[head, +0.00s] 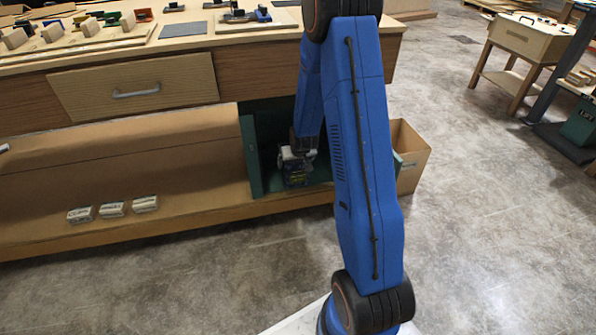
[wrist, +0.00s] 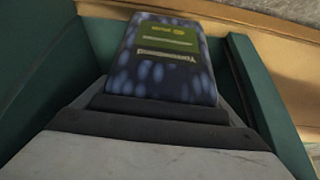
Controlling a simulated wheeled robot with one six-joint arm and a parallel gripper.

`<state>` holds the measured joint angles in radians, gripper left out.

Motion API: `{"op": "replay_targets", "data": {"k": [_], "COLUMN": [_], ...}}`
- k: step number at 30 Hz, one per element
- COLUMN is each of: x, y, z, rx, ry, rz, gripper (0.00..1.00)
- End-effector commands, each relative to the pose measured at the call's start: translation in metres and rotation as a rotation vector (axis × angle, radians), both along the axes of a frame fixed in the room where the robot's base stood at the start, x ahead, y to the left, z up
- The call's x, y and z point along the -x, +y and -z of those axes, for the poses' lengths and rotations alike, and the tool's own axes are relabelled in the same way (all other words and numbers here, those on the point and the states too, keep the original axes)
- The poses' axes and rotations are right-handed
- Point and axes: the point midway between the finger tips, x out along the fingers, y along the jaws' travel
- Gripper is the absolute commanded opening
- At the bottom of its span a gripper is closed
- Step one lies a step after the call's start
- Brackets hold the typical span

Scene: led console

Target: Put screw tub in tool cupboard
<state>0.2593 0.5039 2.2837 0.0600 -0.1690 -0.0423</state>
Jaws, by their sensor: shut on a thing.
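The screw tub (wrist: 163,58) is dark blue with pale spots and a green label, and it fills the upper middle of the wrist view. In the head view the tub (head: 296,178) shows small and dark below my gripper (head: 296,160). My gripper is shut on the tub; it also shows in the wrist view (wrist: 160,105). The tool cupboard (head: 250,155) is a dark green open box under the workbench. The tub is inside its opening, between the green side walls (wrist: 262,100). I cannot tell whether the tub touches the cupboard floor. My arm hides the cupboard's right part.
The wooden workbench (head: 135,90) has a closed drawer and blocks and tools on top. Several small pale packs (head: 112,209) lie on the lower shelf to the left. An open cardboard-coloured bin (head: 410,155) stands right of the cupboard. The floor (head: 480,220) at right is clear.

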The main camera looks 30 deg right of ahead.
Motion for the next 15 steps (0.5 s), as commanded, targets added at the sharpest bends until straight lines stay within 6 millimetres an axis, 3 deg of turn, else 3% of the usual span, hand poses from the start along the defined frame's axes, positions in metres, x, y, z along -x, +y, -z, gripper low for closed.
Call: {"op": "replay_targets", "data": {"k": [6,15], "x": [-0.039,-0.075], "y": [-0.011,-0.022], "z": [-0.001,-0.001], "rx": [0.000,0.001], "ry": [-0.005,-0.005], "rz": [0.002,0.001], "gripper": [0.28,0.28]}}
